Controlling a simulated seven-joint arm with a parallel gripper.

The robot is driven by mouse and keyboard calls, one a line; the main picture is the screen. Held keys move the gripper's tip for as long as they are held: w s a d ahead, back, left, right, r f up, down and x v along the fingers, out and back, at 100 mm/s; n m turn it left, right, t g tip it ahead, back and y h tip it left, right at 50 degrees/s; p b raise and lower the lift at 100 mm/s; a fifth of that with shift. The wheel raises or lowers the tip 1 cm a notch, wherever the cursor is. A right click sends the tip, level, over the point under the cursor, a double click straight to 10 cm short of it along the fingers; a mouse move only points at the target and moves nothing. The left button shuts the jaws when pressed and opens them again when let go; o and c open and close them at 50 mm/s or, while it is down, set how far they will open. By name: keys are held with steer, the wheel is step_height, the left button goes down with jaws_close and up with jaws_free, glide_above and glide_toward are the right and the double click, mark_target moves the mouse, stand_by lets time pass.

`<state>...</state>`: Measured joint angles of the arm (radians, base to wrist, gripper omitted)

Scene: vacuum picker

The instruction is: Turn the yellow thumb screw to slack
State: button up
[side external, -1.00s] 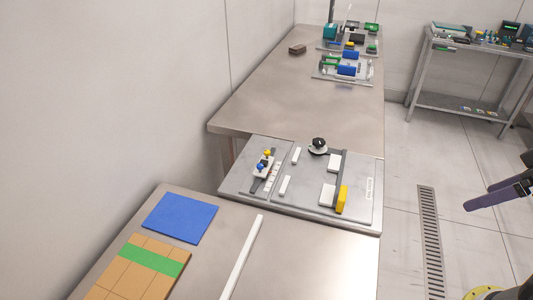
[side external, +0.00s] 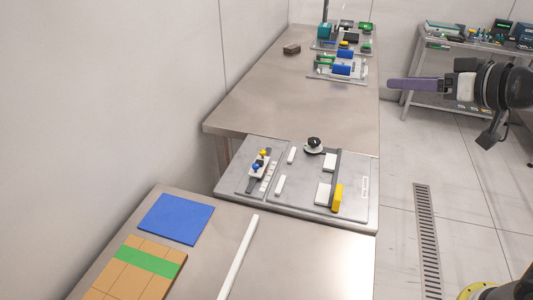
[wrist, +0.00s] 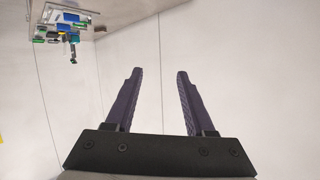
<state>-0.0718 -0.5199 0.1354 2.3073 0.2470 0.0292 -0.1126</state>
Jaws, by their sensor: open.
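A small yellow knob (side external: 263,153), which looks like the yellow thumb screw, stands beside a blue knob (side external: 255,167) on a white piece at the left of the grey plate (side external: 352,215). It is too small to tell how it is turned. My gripper (side external: 391,84) is in the air above the floor, right of the long table and well away from the plate. In the wrist view my gripper (wrist: 159,74) has its two dark purple fingers apart with nothing between them. The yellow knob is not visible in the wrist view.
The plate also carries a black round knob (side external: 314,142), white blocks and a larger yellow block (side external: 337,198). A blue mat (side external: 176,219) and a white bar (side external: 239,256) lie on the near table. More fixtures (side external: 341,69) stand at the far end. The middle of the far table is clear.

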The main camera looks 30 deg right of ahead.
steer(key=w+a+f+m+t+h, duration=0.1)
steer(key=w+a+f, duration=0.25)
steer(key=w, duration=0.45)
steer(key=w+a+f+t+h, duration=0.1)
steer(key=w+a+f, duration=0.1)
steer(key=w+f, duration=0.45)
steer(key=n+g, duration=0.2)
glide_toward(263, 151)
steer(key=shift+y, duration=0.4)
steer(key=x, duration=0.7)
steer(key=shift+w+d, duration=0.15)
jaws_close()
